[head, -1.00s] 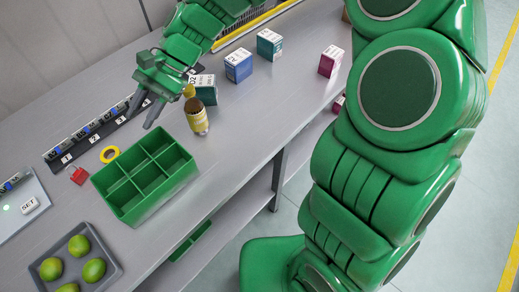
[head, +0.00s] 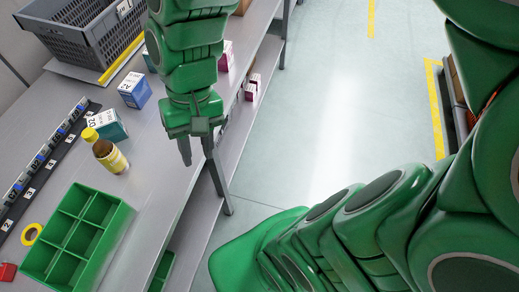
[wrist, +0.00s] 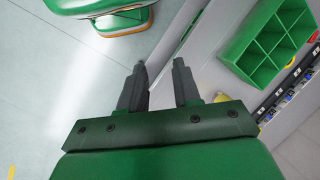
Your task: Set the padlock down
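The red padlock (head: 7,271) lies on the grey bench at the left edge of the head view, partly cut off. It is left of the green divided box (head: 120,222). My gripper (head: 204,172) is over the front edge of the bench, well away from the padlock. In the wrist view my gripper (wrist: 159,70) has its two fingers apart with nothing between them.
A yellow tape roll (head: 32,234) lies beside the green box. A yellow-capped bottle (head: 107,152) and boxes, one blue (head: 134,91), stand behind it. A grey crate (head: 85,35) is at the back. Open floor (head: 300,110) lies right of the bench.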

